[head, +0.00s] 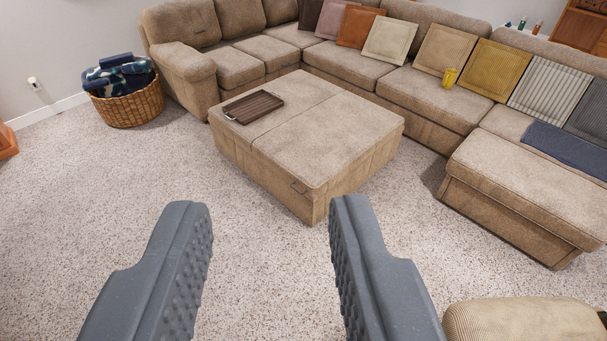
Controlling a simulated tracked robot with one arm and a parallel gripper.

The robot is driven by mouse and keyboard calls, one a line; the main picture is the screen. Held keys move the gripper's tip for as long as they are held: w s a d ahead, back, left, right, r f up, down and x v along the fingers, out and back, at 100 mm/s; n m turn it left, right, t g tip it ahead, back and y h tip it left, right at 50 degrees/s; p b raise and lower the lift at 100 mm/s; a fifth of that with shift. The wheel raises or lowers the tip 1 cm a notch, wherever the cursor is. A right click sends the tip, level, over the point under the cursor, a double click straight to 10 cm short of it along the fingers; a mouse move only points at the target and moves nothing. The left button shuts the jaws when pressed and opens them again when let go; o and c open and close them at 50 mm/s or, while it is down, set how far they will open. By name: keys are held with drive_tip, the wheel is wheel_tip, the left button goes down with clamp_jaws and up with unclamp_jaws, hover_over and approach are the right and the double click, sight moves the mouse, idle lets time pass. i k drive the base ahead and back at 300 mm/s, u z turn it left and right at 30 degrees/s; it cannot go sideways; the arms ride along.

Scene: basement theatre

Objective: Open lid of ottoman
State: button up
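The tan ottoman (283,170) stands on the carpet ahead of me, near the middle of the view. Its top is split by a seam into two lid halves, both lying flat and shut. A dark wooden tray (254,106) with metal handles rests on the top toward the left, at the seam. My gripper (270,215) is open and empty, its two grey fingers wide apart, short of the ottoman and not touching it.
A large tan sectional sofa (440,90) with several cushions wraps behind and right of the ottoman. Its chaise (525,195) extends at right. A tan padded piece (525,320) sits at bottom right. A wicker basket (128,104) with blankets stands at left. Carpet (255,255) before the ottoman is clear.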

sight(314, 150)
drive_tip(key=u, duration=0.1)
drive_tip(key=i, duration=2.75)
drive_tip(key=z, duration=2.55)
drive_tip(key=i, duration=0.55)
drive_tip(key=u, duration=3.6)
